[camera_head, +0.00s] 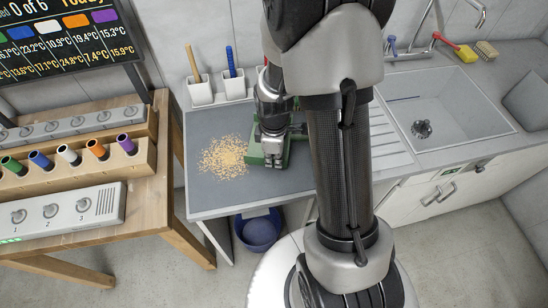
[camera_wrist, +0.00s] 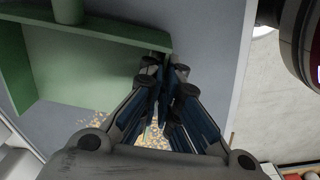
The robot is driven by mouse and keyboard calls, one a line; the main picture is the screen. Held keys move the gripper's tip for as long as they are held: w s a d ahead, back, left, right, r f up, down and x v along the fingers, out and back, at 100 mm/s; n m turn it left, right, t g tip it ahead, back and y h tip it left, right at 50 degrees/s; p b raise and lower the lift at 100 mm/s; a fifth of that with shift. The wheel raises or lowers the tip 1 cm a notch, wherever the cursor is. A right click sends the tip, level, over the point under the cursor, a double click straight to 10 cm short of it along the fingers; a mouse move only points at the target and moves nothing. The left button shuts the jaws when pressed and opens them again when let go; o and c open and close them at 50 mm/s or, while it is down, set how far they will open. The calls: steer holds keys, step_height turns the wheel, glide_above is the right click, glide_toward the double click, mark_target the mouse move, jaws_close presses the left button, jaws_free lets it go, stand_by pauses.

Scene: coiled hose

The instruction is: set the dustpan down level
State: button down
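The green dustpan (camera_head: 256,156) is at the right of a pile of tan crumbs (camera_head: 226,158) on the grey worktop, partly hidden by my arm. In the wrist view the dustpan (camera_wrist: 85,75) fills the upper left, with a green round stub at its top edge. My gripper (camera_head: 272,156) is over the dustpan. In the wrist view its fingers (camera_wrist: 164,75) come close together at the dustpan's right wall, with a thin green edge between the tips. The gripper looks shut on that wall. I cannot tell whether the dustpan touches the worktop.
Two white holders (camera_head: 218,90) with a wooden and a blue handle stand at the worktop's back. The sink (camera_head: 435,115) is right. A wooden bench (camera_head: 150,175) with coloured cylinders is left. A blue bucket (camera_head: 258,232) is below. The worktop's front left is bare.

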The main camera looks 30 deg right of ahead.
steer(key=shift+f, duration=0.25)
steer(key=c, duration=1.7)
jaws_free()
steer(key=shift+r, duration=0.15)
step_height(320, 180, up, 12)
steer(key=shift+s+f, duration=0.1)
steer(key=shift+a, duration=0.1)
